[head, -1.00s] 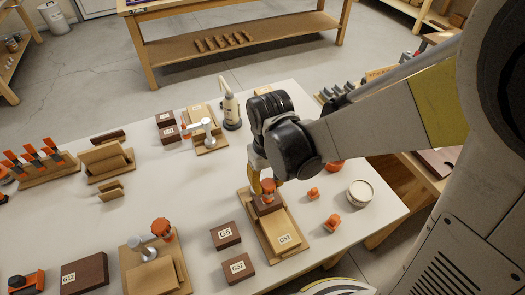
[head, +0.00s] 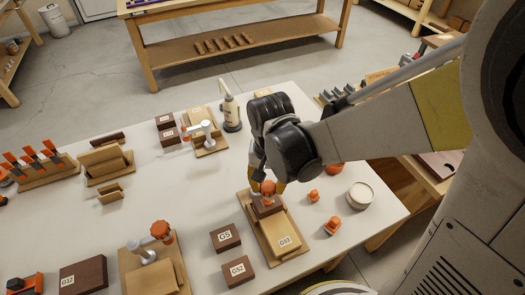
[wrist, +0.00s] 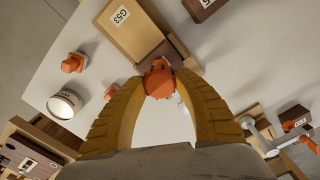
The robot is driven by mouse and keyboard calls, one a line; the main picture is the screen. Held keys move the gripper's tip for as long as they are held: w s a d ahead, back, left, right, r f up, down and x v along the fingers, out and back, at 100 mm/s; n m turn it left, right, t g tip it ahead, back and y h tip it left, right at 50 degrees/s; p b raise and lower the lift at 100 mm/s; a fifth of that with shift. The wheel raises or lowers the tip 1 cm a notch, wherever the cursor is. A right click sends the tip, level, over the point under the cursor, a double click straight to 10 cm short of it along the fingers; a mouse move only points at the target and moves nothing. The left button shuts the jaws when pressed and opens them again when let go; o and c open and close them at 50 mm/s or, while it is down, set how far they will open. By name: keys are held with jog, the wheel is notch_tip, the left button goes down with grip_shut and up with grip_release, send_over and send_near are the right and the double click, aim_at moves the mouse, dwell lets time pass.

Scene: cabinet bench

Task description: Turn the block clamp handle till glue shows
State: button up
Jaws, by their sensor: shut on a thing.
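An orange clamp handle (head: 268,187) stands over a dark brown block (head: 265,205) at the far end of a light wooden board labelled G53 (head: 283,243). My gripper (head: 267,183) reaches down from above, with its yellow fingers at the handle. In the wrist view, the fingers (wrist: 159,84) curve around the orange handle (wrist: 158,80) and are shut on it. The block beneath shows only partly in the wrist view, behind the handle. I cannot make out any glue at the block's seam.
Loose dark blocks G5 (head: 225,237) and G52 (head: 237,270) lie left of the board. Orange knobs (head: 332,225) and a round white-topped tin (head: 360,195) stand to its right. Another orange-handled clamp (head: 162,231) is at the front left. A glue bottle (head: 231,112) stands behind.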

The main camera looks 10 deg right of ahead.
aim_at(268, 185)
dwell(0.3)
jog(key=o, duration=1.2)
notch_tip(268, 185, up, 12)
dwell(0.7)
